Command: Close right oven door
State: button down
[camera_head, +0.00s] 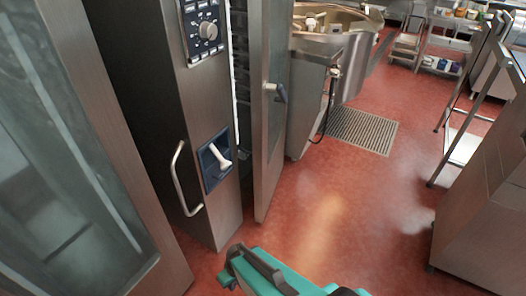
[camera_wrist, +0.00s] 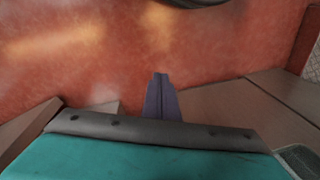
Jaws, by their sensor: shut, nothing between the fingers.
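The right oven door (camera_head: 262,150) is a tall steel door with a glass pane. It stands open in the head view, angled out from the oven, with a dark gap and rack edges between it and the control column. Its handle (camera_head: 275,92) is on the face turned to the right. My gripper (camera_wrist: 161,80) shows in the wrist view as two purple-grey fingers pressed together, empty, over the red floor. The fingers are not clearly visible in the head view, where only teal and dark parts of my arm show at the bottom. I see no contact with the door.
The control column (camera_head: 212,100) has a knob and a curved handle. A large glass door (camera_head: 70,170) fills the left. A steel kettle (camera_head: 335,40) stands behind, near a floor grate (camera_head: 355,130). A steel cabinet (camera_head: 485,195) is at right. Red floor (camera_head: 330,215) is clear between.

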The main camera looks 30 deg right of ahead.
jog(key=s+d+m+g+h, duration=0.1)
jog(key=s+g, duration=0.2)
jog(key=s, duration=0.4)
jog(key=s+d+r+m+g, duration=0.1)
jog(key=s+d+g, duration=0.1)
jog(key=s, duration=0.4)
jog(key=shift+s+d+r+g+h, duration=0.15)
jog(key=shift+s+d+g+h, duration=0.1)
jog(key=shift+s+g+h, duration=0.25)
